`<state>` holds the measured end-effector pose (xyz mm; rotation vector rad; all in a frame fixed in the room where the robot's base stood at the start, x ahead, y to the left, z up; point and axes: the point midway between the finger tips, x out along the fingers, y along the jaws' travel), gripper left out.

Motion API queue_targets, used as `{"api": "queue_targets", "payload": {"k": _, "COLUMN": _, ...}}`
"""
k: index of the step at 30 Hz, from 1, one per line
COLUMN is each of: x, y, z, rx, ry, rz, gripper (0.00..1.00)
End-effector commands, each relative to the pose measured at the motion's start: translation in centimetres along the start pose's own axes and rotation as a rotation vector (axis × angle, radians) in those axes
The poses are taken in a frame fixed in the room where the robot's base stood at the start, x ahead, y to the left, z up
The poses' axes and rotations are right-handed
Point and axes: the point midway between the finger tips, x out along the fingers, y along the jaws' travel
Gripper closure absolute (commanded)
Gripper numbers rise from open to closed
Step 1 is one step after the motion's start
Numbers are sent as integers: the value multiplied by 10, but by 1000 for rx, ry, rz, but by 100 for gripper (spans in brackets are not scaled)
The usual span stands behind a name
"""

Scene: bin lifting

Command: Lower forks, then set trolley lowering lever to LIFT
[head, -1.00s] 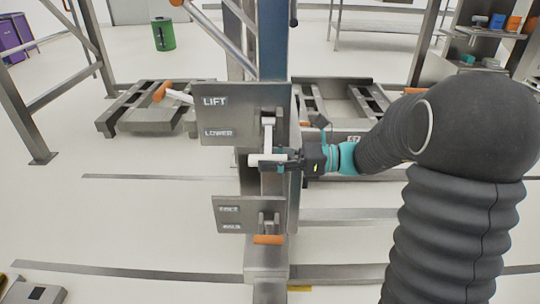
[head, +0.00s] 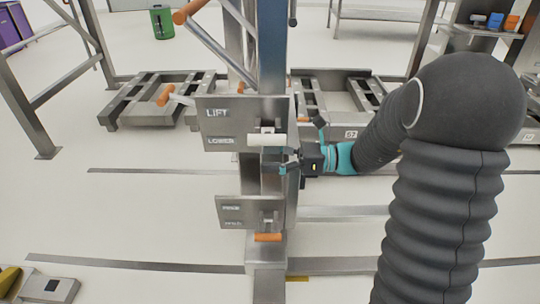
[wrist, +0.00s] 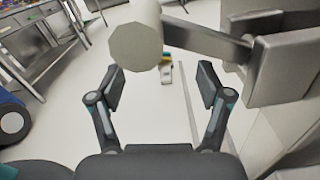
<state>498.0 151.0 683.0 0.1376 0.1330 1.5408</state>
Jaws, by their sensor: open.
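The upper steel plate (head: 222,130) on the column carries the labels LIFT and LOWER. Its lever has a white cylindrical handle (head: 266,140), lying level with the LOWER label. In the wrist view the handle's round end (wrist: 137,45) shows large, with its flat metal arm going right to the plate (wrist: 285,60). My gripper (head: 290,161) is just below and right of the handle. In the wrist view my gripper (wrist: 160,85) is open, with nothing between its fingertips; the handle is above that gap. I cannot make out which parts are the forks.
A lower plate (head: 230,211) with blurred labels has an orange-handled lever (head: 268,237). Steel frames stand behind on both sides (head: 165,98). A green bin (head: 162,22) is at the back.

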Motion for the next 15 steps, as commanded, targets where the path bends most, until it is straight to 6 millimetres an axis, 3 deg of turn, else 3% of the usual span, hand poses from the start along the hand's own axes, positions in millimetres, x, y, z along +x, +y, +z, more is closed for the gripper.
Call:
{"api": "queue_targets", "payload": {"k": 8, "x": -2, "y": 0, "z": -1, "rx": 2, "ry": 1, "rz": 0, "gripper": 22}}
{"api": "queue_targets", "payload": {"k": 15, "x": -32, "y": -1, "z": -1, "rx": 2, "ry": 1, "rz": -4, "gripper": 22}}
